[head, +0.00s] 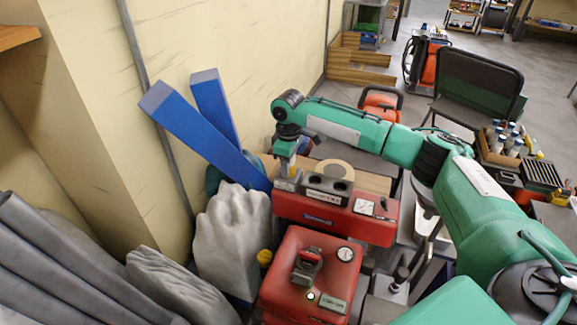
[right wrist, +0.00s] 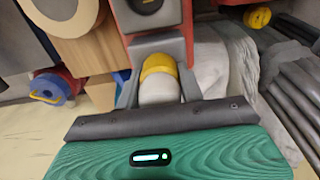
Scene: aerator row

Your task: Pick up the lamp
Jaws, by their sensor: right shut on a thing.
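My right gripper (head: 286,172) reaches in from the right over the far red machine in the head view. In the right wrist view the right gripper (right wrist: 158,88) is shut on a small rounded thing, the lamp (right wrist: 160,88), with a yellow band and a whitish near end. The lamp sits between both fingers, against a grey block (right wrist: 160,48). I cannot tell whether it is clear of that block. In the head view the lamp is mostly hidden by the gripper. My left gripper is not in view.
A red machine (head: 375,230) with a grey two-hole panel (head: 328,189) stands under the right gripper. A second red machine (head: 290,270) with a gauge is nearer. Blue beams (head: 195,130) lean on the wall at the left. Grey sacks (head: 235,235) and grey pipes (head: 60,265) crowd the left.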

